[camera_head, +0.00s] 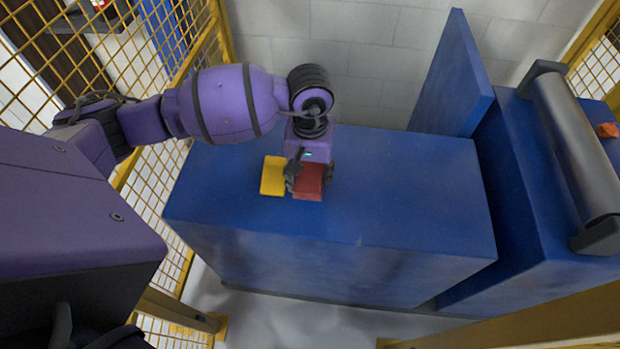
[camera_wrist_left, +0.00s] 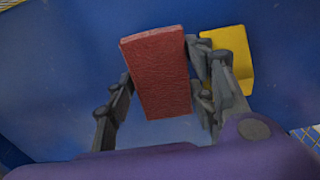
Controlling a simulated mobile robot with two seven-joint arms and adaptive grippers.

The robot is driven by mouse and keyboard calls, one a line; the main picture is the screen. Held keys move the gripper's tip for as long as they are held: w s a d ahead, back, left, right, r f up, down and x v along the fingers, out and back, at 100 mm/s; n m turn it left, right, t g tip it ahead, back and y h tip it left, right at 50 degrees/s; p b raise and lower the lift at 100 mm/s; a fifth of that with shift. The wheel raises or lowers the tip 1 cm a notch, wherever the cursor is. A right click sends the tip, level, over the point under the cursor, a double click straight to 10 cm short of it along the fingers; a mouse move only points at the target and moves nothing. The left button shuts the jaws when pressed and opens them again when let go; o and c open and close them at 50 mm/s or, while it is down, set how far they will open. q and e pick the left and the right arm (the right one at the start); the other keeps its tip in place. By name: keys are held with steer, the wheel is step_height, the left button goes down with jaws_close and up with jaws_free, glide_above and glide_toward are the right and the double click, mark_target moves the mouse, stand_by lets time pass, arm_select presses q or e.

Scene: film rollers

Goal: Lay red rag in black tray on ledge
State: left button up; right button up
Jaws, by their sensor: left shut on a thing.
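The red rag (camera_head: 309,186) is a folded, flat rectangular block over the blue cabinet top, and it also shows in the left wrist view (camera_wrist_left: 158,75). My left gripper (camera_head: 308,173) points down and is shut on the red rag, with a finger along each long side. I cannot tell whether the rag touches the blue surface. A yellow folded rag (camera_head: 273,176) lies just left of the red one, and it shows behind the right finger in the wrist view (camera_wrist_left: 231,58). I cannot make out a black tray on a ledge. My right gripper is not in view.
The blue cabinet top (camera_head: 410,200) is clear right of the rags. An upright blue panel (camera_head: 455,80) and a dark roller (camera_head: 577,145) stand to the right. A small orange item (camera_head: 607,130) lies beyond the roller. Yellow mesh fencing (camera_head: 130,70) borders the left.

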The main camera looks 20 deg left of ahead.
mark_target(310, 181)
arm_select(q)
steer(key=shift+w+a+f, duration=0.15)
steer(key=shift+w+f, duration=0.2)
steer(key=shift+f, duration=0.2)
step_height(310, 181, down, 3)
steer(key=shift+r, duration=0.1)
steer(key=shift+f, duration=0.25)
steer(key=o, duration=0.8)
steer(key=shift+r, duration=0.1)
steer(key=shift+c, duration=0.2)
